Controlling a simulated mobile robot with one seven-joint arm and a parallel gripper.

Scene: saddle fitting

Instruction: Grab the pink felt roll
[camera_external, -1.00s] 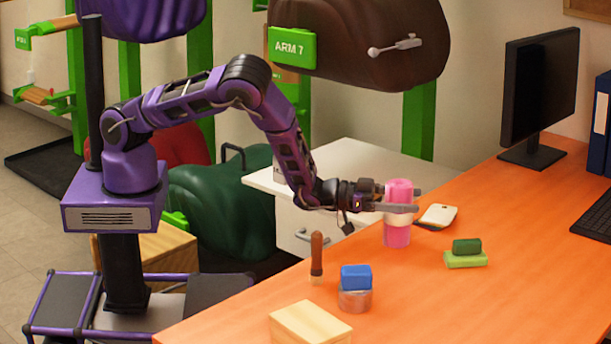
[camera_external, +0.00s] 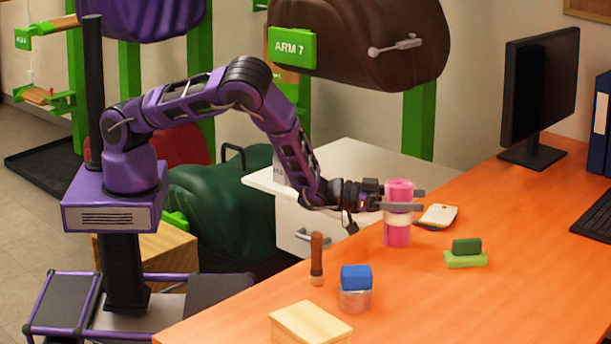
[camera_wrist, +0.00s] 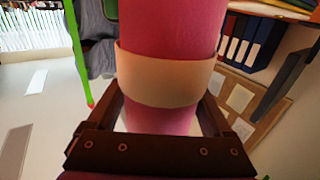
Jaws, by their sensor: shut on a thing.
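The pink felt roll (camera_external: 397,235) stands upright on the orange table, with a pale band around its middle. It fills the centre of the wrist view (camera_wrist: 170,30), where the pale band (camera_wrist: 165,80) shows clearly. My gripper (camera_external: 405,200) reaches in level from the left, with one finger on each side of the roll's upper half. The fingers are shut on the roll. In the wrist view, my gripper (camera_wrist: 160,120) has the roll between its two dark fingers. The roll's base looks to be at the table surface.
Right of the roll lies a small pale device (camera_external: 438,215). A green block (camera_external: 467,246) sits on a lighter green one (camera_external: 466,260). In front stand a wooden-handled tool (camera_external: 317,258), a blue block (camera_external: 356,277) on a round tin (camera_external: 355,300), and a wooden block (camera_external: 310,325). A monitor (camera_external: 540,95) stands behind.

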